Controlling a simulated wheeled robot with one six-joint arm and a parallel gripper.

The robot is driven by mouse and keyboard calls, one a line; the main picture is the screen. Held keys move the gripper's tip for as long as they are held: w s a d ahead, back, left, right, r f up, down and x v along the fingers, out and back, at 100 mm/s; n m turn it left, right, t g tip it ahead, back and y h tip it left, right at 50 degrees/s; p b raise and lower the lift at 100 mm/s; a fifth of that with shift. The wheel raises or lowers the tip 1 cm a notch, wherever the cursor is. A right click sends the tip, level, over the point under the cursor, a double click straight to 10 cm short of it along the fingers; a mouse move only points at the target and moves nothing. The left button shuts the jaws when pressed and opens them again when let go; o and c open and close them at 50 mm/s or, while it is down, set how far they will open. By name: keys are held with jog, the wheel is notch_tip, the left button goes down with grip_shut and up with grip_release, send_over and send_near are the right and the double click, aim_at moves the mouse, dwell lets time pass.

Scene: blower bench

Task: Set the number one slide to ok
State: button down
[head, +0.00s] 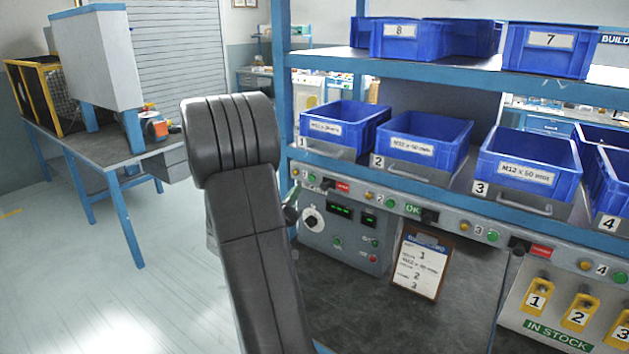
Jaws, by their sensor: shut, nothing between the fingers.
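The number one slide (327,184) is a black knob on the grey rail under bin 1, with a red plate showing to its right; the print is too small to read. My dark arm stands large in front, left of the slide. A small dark part past its right edge seems to be my gripper (292,205); it is shut and empty, left of the slide and apart from it in the picture. The rest of my gripper is hidden behind my arm.
The number two slide (430,215) shows a green OK plate; the number three slide (518,246) shows red. Blue bins (410,148) stand above the rail. A control box (340,232) and clipboard (420,266) are below. A blue post (281,100) rises beside my arm.

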aim_at(326, 185)
jog(key=p+x, duration=0.3)
jog(key=x, duration=0.7)
jog(key=shift+s+d+f, duration=0.25)
jog(key=shift+d+f, duration=0.05)
jog(key=shift+f, duration=0.25)
jog(key=shift+s+d+f, duration=0.2)
jog(key=shift+d+f, duration=0.15)
jog(key=shift+f, duration=0.2)
jog(key=shift+s+d+f, duration=0.25)
jog(key=shift+d+f, duration=0.05)
jog(key=shift+f, duration=0.3)
jog(key=s+d+b, duration=0.1)
jog(key=d, duration=0.1)
jog(key=s+d+b, duration=0.1)
jog(key=s+d, duration=0.1)
jog(key=shift+r, duration=0.1)
